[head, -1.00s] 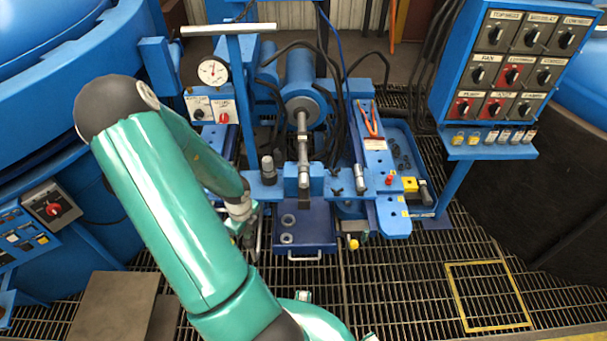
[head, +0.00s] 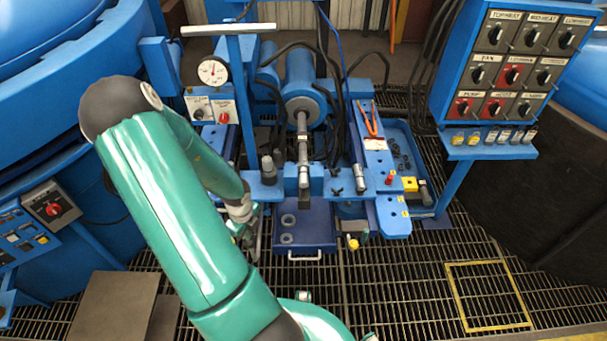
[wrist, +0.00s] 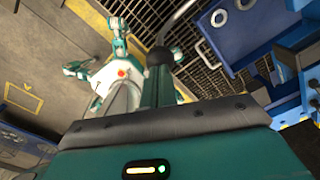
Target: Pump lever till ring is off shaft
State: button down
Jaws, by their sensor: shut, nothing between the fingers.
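In the wrist view my gripper (wrist: 146,92) is shut and empty. The lever (wrist: 183,12), a grey rod with a dark round knob (wrist: 159,57), shows just beyond the fingertips; I cannot tell whether they touch. In the head view my gripper (head: 243,228) is low at the left side of the blue press, mostly hidden by my arm. The steel shaft (head: 302,125) runs forward from the blue cylinder (head: 300,90) to the front plate. A ring on the shaft is too small to make out. Two loose rings (head: 288,219) (head: 287,239) lie in the blue tray.
The blue tray (head: 318,245) has a front handle and also shows in the wrist view (wrist: 222,50). A gauge (head: 212,72) and T-handle post (head: 233,80) stand left. A switch panel (head: 515,70) stands right.

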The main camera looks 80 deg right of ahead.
jog(key=shift+f, duration=0.65)
notch_tip(320, 180, down, 10)
jog(key=a, duration=0.3)
jog(key=d+r, duration=0.1)
jog(key=r, duration=0.2)
jog(key=d+r, duration=0.1)
jog(key=r, duration=0.2)
jog(key=d+r, duration=0.1)
jog(key=r, duration=0.3)
jog(key=shift+r, duration=0.1)
notch_tip(320, 180, down, 10)
jog(key=a, duration=0.2)
jog(key=shift+s+a, duration=0.35)
jog(key=shift+a, duration=0.05)
